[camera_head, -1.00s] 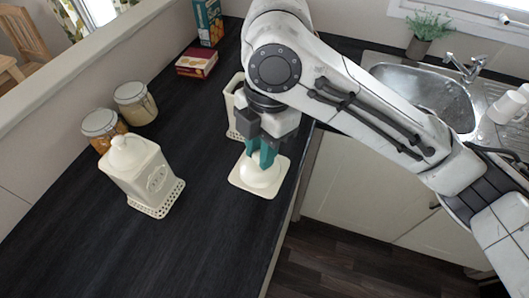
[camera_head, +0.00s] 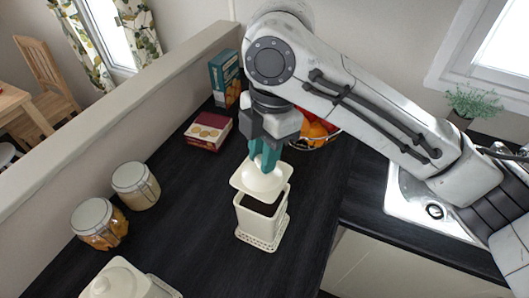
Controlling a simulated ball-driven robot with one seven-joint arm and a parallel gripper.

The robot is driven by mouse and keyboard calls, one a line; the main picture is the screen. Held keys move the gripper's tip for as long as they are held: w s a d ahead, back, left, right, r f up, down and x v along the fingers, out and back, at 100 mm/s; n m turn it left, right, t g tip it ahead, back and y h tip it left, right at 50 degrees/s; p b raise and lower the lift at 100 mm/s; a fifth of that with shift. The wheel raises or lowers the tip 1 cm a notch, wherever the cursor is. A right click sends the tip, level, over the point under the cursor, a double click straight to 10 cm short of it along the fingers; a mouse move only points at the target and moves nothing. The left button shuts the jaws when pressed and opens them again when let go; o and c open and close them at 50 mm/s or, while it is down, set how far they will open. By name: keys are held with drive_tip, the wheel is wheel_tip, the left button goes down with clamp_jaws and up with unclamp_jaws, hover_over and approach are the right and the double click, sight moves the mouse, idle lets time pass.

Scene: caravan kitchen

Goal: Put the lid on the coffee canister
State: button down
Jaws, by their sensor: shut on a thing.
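My gripper (camera_head: 265,155) is shut on the knob of a cream square lid (camera_head: 247,184) with a domed middle. It holds the lid above the back part of an open cream canister (camera_head: 259,222). The canister stands upright on the dark counter on a pierced base. Its dark inside shows in front of the lid's near edge. The lid hides the canister's back rim, and I cannot tell whether they touch.
A second cream canister with its lid on (camera_head: 116,281) is cut off at the bottom left. Two glass jars (camera_head: 100,226) (camera_head: 136,187) stand at the left. A red box (camera_head: 208,131), a teal box (camera_head: 224,78) and a fruit basket (camera_head: 318,133) are behind. The sink (camera_head: 424,208) is at right.

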drive_tip(key=shift+f+b, duration=2.15)
drive_tip(key=shift+f, duration=0.45)
drive_tip(key=shift+p, duration=0.55)
drive_tip(key=shift+f+b, duration=0.35)
drive_tip(key=shift+f, duration=0.25)
drive_tip(key=c, duration=1.2)
unclamp_jaws()
drive_tip(key=r+p, duration=0.1)
drive_tip(key=r, duration=0.1)
drive_tip(key=r+p, duration=0.3)
drive_tip(key=p, duration=0.1)
drive_tip(key=shift+w+d+r, duration=0.25)
drive_tip(key=shift+d+r, duration=0.1)
drive_tip(key=shift+r, duration=0.05)
drive_tip(key=shift+w+d+r, duration=0.15)
drive_tip(key=shift+r, duration=1.15)
drive_tip(key=shift+w+d+r, duration=0.1)
drive_tip(key=shift+d+r, duration=0.05)
drive_tip(key=shift+r, duration=1.15)
